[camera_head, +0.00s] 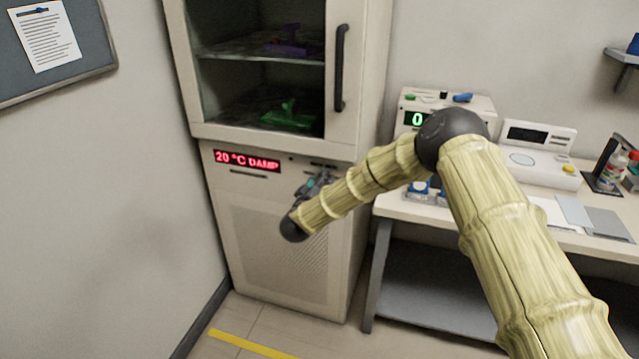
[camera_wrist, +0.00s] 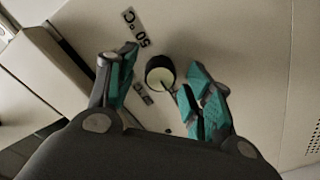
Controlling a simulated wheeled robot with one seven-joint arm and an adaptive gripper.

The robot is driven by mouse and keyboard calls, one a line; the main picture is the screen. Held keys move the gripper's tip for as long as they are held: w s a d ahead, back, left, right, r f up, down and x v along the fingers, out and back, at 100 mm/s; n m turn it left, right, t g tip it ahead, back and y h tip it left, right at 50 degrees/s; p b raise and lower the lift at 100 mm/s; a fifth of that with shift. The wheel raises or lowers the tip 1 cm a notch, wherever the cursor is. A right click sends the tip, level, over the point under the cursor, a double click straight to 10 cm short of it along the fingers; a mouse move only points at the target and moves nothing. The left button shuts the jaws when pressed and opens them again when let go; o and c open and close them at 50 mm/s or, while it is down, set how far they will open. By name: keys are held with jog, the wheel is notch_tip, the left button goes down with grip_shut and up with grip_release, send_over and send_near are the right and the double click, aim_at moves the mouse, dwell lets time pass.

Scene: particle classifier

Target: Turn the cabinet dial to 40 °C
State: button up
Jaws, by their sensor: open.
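The cabinet (camera_head: 290,250) stands at the back left, and its red display (camera_head: 247,161) reads "20 °C DAMP". The dial (camera_wrist: 160,74) shows in the wrist view as a round knob with a dark side, a pale face and a dark pointer line. A "50 °C" label (camera_wrist: 136,27) is printed near it, and a smaller label beside it is too small to read. My gripper (camera_wrist: 160,82) is open, with its teal-padded fingers on either side of the dial and apparent gaps to it. In the head view, my gripper (camera_head: 315,184) is at the cabinet's upper front panel and hides the dial.
Above the panel is a glass door with a dark handle (camera_head: 341,68); a green object (camera_head: 289,117) and a purple object (camera_head: 288,42) sit on shelves inside. A table (camera_head: 400,207) with devices stands to the right. A wall is close on the left.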

jog(key=c, duration=1.1)
jog(key=shift+o, duration=0.2)
jog(key=shift+m, duration=0.3)
jog(key=m+b, duration=1.3)
jog(key=m, duration=1)
jog(key=shift+f, duration=0.15)
jog(key=shift+m, duration=0.3)
